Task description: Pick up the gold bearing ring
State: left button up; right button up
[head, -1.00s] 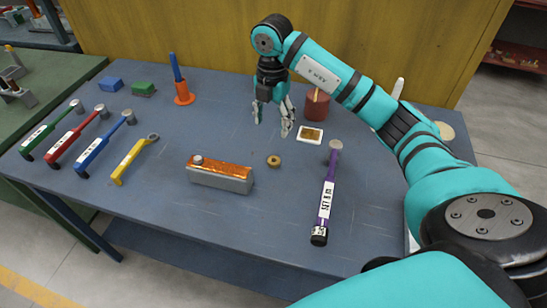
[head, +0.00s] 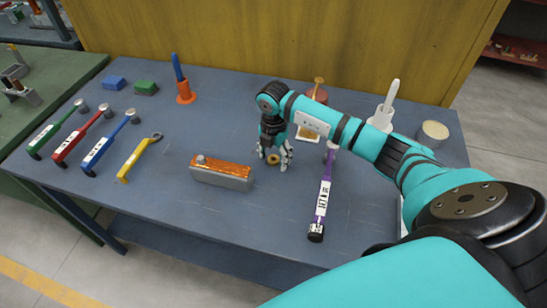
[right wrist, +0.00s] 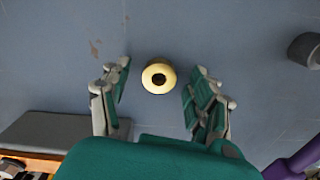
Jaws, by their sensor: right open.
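The gold bearing ring (head: 273,159) lies flat on the blue-grey table, right of the orange-topped grey block. My right gripper (head: 274,160) is over it, fingers pointing down, and partly covers it in the head view. In the right wrist view the ring (right wrist: 159,76) shows whole, with a dark hole in its middle. The open fingers of my right gripper (right wrist: 156,88) stand on either side of it, with a gap at each side. The ring appears to be on the table and not gripped. My left gripper is not in view.
The grey block (head: 222,180) with an orange top stands close on the left. A purple-handled hammer (head: 322,200) lies close on the right. Behind are a brown-red pot (head: 316,95) and a white holder (head: 381,119). The table front is clear.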

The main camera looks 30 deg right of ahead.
jog(key=shift+a, duration=0.1)
grip_shut()
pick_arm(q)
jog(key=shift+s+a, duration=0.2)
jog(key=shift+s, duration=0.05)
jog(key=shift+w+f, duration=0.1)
pick_arm(e)
jog(key=shift+r, duration=0.15)
